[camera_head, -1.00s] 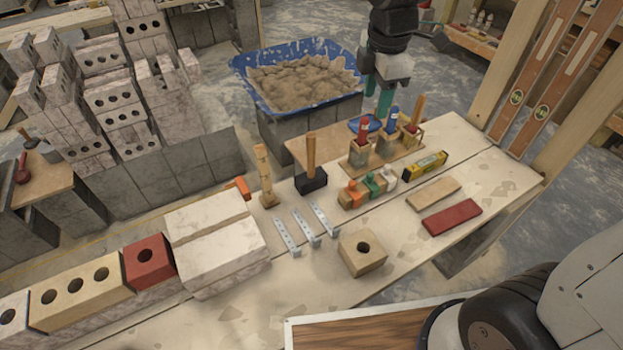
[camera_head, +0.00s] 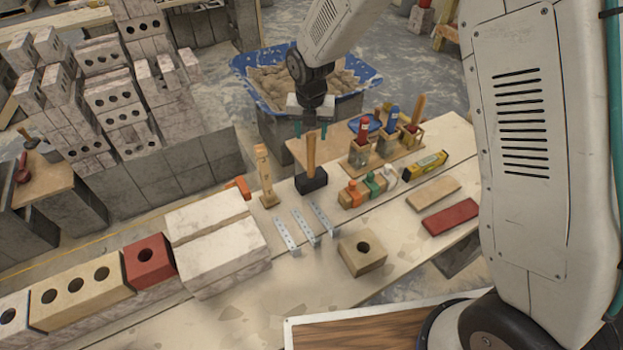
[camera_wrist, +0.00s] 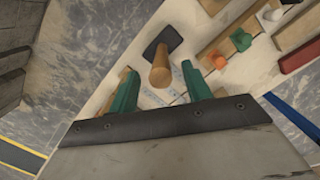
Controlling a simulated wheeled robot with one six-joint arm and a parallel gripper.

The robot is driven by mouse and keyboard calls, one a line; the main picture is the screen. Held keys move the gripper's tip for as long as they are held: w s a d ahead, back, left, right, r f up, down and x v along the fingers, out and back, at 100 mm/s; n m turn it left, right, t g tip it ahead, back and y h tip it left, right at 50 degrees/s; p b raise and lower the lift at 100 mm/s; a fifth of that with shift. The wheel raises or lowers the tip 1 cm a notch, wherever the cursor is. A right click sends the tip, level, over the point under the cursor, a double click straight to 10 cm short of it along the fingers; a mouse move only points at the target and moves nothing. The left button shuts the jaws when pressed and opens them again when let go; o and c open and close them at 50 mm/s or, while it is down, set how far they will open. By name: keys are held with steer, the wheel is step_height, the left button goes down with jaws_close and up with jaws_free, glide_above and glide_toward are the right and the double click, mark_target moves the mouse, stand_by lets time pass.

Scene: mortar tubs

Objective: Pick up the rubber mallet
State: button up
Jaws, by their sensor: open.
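The rubber mallet stands upright on its black head (camera_head: 311,181) on the pale bench, its wooden handle (camera_head: 311,152) pointing up. My gripper (camera_head: 311,130) is above the mallet, near the top of the handle. In the wrist view the mallet's handle end (camera_wrist: 160,76) shows just beyond and between the two green fingers of my gripper (camera_wrist: 160,88), with the black head behind it. The fingers are apart and nothing is between them that I can see as held.
A wooden peg figure (camera_head: 265,178) stands left of the mallet. Metal straps (camera_head: 304,227) lie in front, and coloured-knob blocks (camera_head: 366,190) sit to the right. A rack of handled tools (camera_head: 362,150) stands behind right. A blue mortar tub (camera_head: 250,85) is behind.

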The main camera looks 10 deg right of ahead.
mark_target(311, 143)
step_height(311, 143, down, 5)
steer(key=shift+w+r, duration=0.15)
jaws_close()
steer(key=shift+r, duration=0.1)
step_height(311, 143, up, 10)
steer(key=c, duration=0.6)
jaws_free()
jaws_close()
